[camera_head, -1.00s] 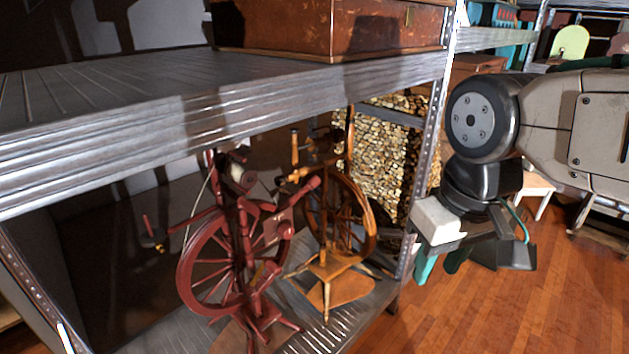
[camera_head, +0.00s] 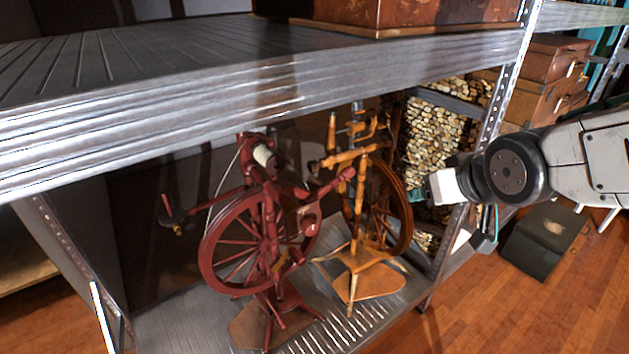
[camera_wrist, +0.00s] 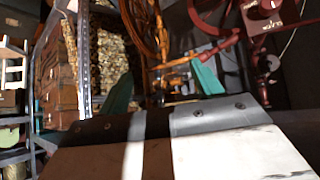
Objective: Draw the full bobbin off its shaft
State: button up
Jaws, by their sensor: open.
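A dark red spinning wheel (camera_head: 258,235) stands on the lower metal shelf, left of a lighter orange-brown wheel (camera_head: 357,262). A pale, wound bobbin (camera_head: 262,154) sits at the top of the red wheel, under the upper shelf. Its shaft is too small to make out. My gripper is right of both wheels, well apart from the bobbin, and mostly hidden behind my arm in the head view. In the wrist view my gripper (camera_wrist: 163,85) shows two teal fingers spread apart with nothing between them. The red wheel (camera_wrist: 207,18) shows there at upper right.
The upper shelf (camera_head: 200,110) hangs low over the wheels and carries a brown chest (camera_head: 415,12). Stacked firewood (camera_head: 440,135) is behind. Open wooden floor (camera_head: 500,305) lies at lower right.

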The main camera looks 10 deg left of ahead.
jog(key=w+a+f+n+t+y, duration=0.1)
jog(key=a+y, duration=0.1)
jog(key=a, duration=0.4)
jog(key=w+a+f+n+y, duration=0.1)
jog(key=w+a+y, duration=0.1)
jog(key=a, duration=0.4)
jog(key=n+y, duration=0.3)
jog(key=y, duration=0.2)
send_near(277, 166)
jog(key=shift+t, duration=0.3)
jog(key=shift+x, duration=4.4)
jog(key=shift+s+a, duration=0.1)
jog(key=c, duration=0.8)
jog(key=shift+s+f+v, duration=0.1)
jog(key=shift+f+v, duration=0.3)
jog(key=shift+v, duration=1.7)
jog(key=shift+s+f+v, duration=0.1)
jog(key=shift+f+v, duration=0.25)
jog(key=shift+v, duration=1.75)
jog(key=shift+s+f+v, duration=0.1)
jog(key=shift+f+v, duration=0.3)
jog(key=shift+v, duration=1.65)
jog(key=shift+f+h, duration=0.1)
jog(key=shift+h, duration=0.2)
